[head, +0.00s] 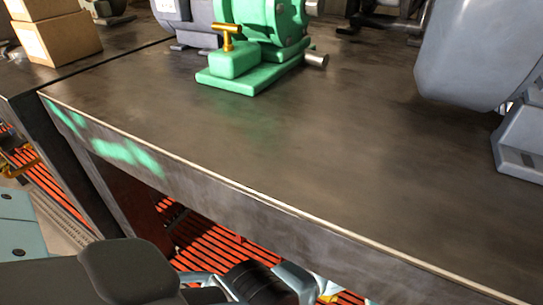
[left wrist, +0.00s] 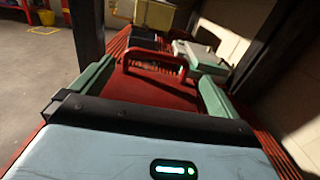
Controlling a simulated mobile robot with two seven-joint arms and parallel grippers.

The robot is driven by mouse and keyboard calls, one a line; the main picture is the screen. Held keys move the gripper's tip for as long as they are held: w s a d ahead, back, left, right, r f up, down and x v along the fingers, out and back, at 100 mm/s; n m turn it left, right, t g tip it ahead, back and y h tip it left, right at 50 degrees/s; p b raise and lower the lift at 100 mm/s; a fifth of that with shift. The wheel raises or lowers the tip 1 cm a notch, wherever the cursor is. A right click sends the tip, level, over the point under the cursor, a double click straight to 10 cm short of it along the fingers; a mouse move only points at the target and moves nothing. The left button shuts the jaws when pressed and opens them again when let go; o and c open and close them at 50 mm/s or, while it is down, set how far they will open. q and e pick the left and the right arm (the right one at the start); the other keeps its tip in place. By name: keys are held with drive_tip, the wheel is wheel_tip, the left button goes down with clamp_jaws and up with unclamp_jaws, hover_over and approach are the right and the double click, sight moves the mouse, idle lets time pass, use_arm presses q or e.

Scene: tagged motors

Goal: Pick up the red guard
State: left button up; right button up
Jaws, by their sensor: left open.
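In the left wrist view a red piece with a raised arched handle (left wrist: 155,58) lies ahead of my left gripper, over a flat red surface; it looks like the red guard. My left gripper (left wrist: 156,76) is open, with one green finger on each side of the red piece. I cannot tell whether the fingers touch it. No red guard shows on the table top in the head view. My right gripper is not in view.
A dark metal table (head: 300,150) fills the head view, its middle clear. A green motor (head: 240,60) with a brass tap and a large grey motor (head: 475,55) stand on it. Cardboard boxes (head: 60,38) sit at the left. Red slatted flooring (head: 215,235) shows below the edge.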

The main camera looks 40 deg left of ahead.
use_arm(q)
drive_tip(key=shift+s+a, duration=0.1)
drive_tip(key=shift+a, duration=0.1)
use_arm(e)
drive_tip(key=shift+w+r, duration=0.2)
use_arm(q)
drive_tip(key=p+x, duration=0.1)
drive_tip(key=x, duration=0.3)
drive_tip(key=shift+s+a+r, duration=0.1)
drive_tip(key=shift+s, duration=0.1)
drive_tip(key=shift+s+a, duration=0.1)
drive_tip(key=shift+a, duration=0.25)
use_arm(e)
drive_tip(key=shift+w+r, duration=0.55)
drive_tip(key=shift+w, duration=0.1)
